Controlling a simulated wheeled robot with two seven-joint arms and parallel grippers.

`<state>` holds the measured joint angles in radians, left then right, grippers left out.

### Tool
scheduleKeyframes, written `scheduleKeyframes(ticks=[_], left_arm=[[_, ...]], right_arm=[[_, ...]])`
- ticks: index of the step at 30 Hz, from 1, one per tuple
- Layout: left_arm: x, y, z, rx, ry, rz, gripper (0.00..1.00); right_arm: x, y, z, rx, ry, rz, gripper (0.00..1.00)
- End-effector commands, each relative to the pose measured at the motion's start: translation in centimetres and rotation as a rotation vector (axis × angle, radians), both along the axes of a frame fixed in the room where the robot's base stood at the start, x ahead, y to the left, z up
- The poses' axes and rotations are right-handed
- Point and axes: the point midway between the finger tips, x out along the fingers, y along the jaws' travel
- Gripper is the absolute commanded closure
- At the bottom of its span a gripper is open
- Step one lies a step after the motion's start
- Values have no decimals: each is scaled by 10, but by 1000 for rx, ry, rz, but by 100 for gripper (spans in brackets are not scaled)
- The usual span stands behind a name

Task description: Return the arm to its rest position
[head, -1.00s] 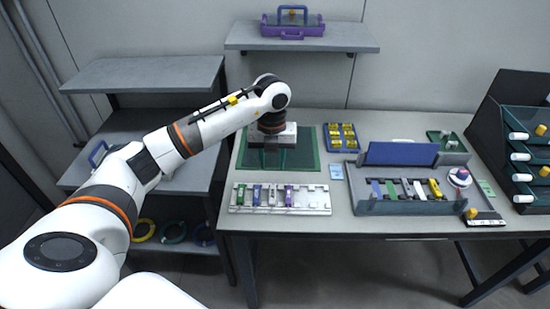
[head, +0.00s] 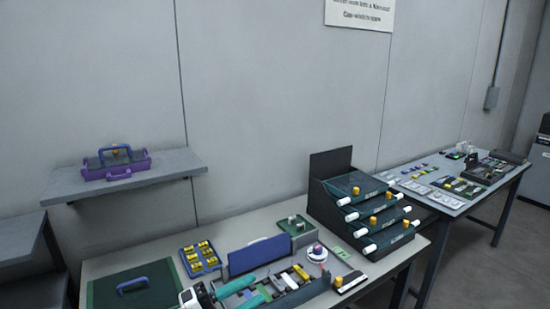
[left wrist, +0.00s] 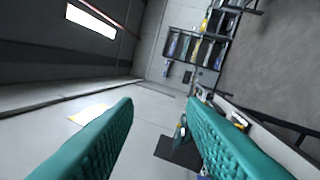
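My left gripper (head: 256,289) shows at the bottom edge of the head view. Its two teal fingers point right, in front of or over the grey tray (head: 318,289) on the table. In the left wrist view the fingers (left wrist: 160,104) stand wide apart with nothing between them. Most of my left arm is below the head picture. A green panel with a blue handle (head: 132,284) lies on the table to the left of the gripper, clear of it. My right arm and gripper are not in view.
A yellow-filled blue tray (head: 188,266) and an upright blue panel (head: 258,256) stand behind the gripper. A dark drawer rack (head: 325,211) stands to the right. A purple caddy (head: 114,164) sits on the wall shelf (head: 170,172). A second table (head: 455,208) is at far right.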

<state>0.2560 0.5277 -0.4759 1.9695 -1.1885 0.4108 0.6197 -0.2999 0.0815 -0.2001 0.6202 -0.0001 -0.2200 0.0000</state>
Motion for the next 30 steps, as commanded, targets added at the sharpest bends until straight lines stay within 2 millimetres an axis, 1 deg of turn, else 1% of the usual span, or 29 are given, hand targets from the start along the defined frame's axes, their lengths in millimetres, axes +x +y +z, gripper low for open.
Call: scheduleKeyframes(ticks=[1, 2, 3, 5, 6, 8, 9, 11, 12, 14, 15, 17, 18, 19, 21, 24, 27, 29, 30], left_arm=[[1, 9, 7, -117, 36, 86, 63], [3, 17, 11, -182, 60, 143, 63], [6, 29, 13, -263, 99, 225, 63], [10, 51, 10, -371, 173, 354, 63], [11, 66, 3, -433, 233, 440, 63], [10, 89, -12, -512, 334, 572, 63], [7, 104, -26, -553, 411, 660, 63], [-1, 125, -51, -599, 538, 789, 63], [-10, 136, -70, -619, 630, 871, 63], [-28, 151, -101, -632, 778, 987, 63], [-42, 158, -121, -630, 879, 1055, 63], [-66, 165, -148, -613, 1025, 1141, 63], [-82, 167, -163, -596, 1114, 1187, 63], [-94, 168, -173, -583, 1177, 1214, 63], [-121, 168, -192, -545, 1309, 1265, 63], [-157, 165, -212, -483, 1477, 1312, 63], [-191, 160, -226, -417, 1626, 1339, 63], [-211, 156, -232, -378, 1710, 1347, 63], [-225, 154, -235, -347, 1767, 1351, 63]], right_arm=[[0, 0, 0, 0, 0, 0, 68], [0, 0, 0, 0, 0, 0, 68], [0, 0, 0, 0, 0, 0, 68], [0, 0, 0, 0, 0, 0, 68], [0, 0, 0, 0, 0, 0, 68], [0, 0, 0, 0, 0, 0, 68], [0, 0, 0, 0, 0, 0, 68], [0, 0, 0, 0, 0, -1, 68], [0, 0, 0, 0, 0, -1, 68], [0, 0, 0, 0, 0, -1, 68], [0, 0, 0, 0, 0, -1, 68], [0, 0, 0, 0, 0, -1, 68], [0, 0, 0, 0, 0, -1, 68], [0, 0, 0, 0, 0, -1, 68], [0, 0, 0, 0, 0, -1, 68], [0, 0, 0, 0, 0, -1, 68], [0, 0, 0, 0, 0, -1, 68], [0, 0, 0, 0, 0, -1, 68], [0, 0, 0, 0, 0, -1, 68]])
